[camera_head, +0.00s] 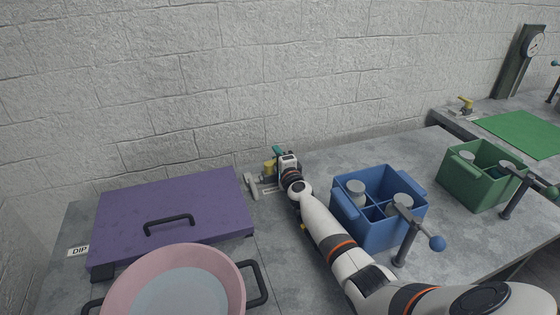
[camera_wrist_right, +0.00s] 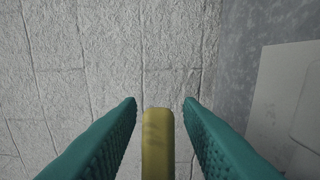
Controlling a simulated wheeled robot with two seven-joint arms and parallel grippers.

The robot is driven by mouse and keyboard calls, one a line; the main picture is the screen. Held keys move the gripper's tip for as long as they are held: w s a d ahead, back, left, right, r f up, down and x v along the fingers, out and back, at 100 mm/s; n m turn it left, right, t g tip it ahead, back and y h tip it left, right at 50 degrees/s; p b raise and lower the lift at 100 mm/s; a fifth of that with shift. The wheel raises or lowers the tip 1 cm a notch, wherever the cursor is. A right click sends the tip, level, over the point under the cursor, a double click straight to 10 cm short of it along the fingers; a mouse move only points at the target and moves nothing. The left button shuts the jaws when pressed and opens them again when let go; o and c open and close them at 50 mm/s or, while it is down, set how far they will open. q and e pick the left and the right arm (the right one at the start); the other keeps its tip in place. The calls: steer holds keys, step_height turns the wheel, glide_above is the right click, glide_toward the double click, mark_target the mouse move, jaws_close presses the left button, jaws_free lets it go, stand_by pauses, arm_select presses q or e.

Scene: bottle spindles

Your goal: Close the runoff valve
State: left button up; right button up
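A valve with a yellow handle (camera_head: 269,167) and a pale grey body (camera_head: 252,187) stands at the back of the counter, right of the purple lid. A small label in front of it is too small to read. My right gripper (camera_head: 279,151) is at this valve, its wrist hiding part of it. In the right wrist view the yellow handle (camera_wrist_right: 157,145) stands between the two teal fingers of my right gripper (camera_wrist_right: 160,105), with a gap on each side. The fingers are open. My left gripper is not in view.
A purple lid (camera_head: 170,205) marked DIP nearby and a pink basin (camera_head: 118,285) lie left. A blue crate (camera_head: 378,228) with bottles is right of my arm, a green crate (camera_head: 470,188) beyond. Another yellow-handled valve (camera_head: 466,104) is far right. The brick wall (camera_head: 200,80) is close behind.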

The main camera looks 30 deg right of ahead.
steer(key=shift+s+a+r+p, duration=0.1)
steer(key=shift+s+p, duration=0.2)
steer(key=shift+s, duration=0.05)
steer(key=p+v, duration=0.4)
steer(key=v, duration=0.6)
steer(key=shift+s, duration=0.1)
steer(key=shift+s+a, duration=0.15)
steer(key=shift+s, duration=0.3)
